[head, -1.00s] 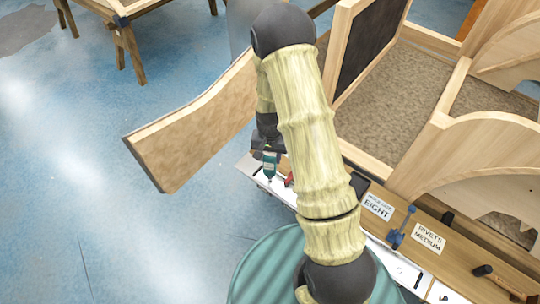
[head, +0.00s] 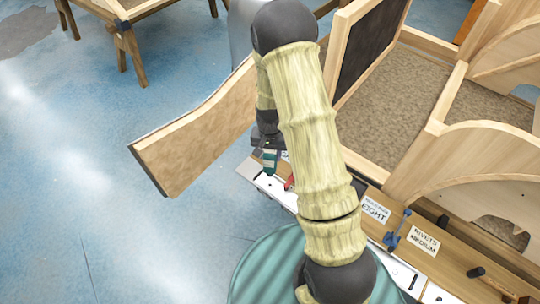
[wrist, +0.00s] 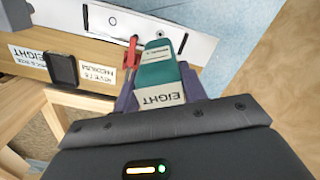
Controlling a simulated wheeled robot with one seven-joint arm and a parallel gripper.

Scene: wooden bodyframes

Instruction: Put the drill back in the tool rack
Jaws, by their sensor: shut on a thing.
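The teal drill (wrist: 157,72) is between the purple fingers of my gripper (wrist: 158,90) in the wrist view, and the jaws are shut on it. A pale label reading EIGHT shows between the fingers just below the teal part. In the head view the drill (head: 270,160) is a small teal shape at the bench's far left end, below my gripper (head: 264,145), which my arm partly hides. A white slotted rail (wrist: 180,35), perhaps the tool rack, runs along the bench edge beyond the drill. I cannot tell whether the drill touches it.
A red tool (wrist: 131,52) stands close left of the drill. A dark box (wrist: 62,69) and label cards lie on the wooden bench. A blue clamp (head: 397,232) sits farther along. A curved wooden panel (head: 195,130) rises left of my arm. Blue floor is clear at left.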

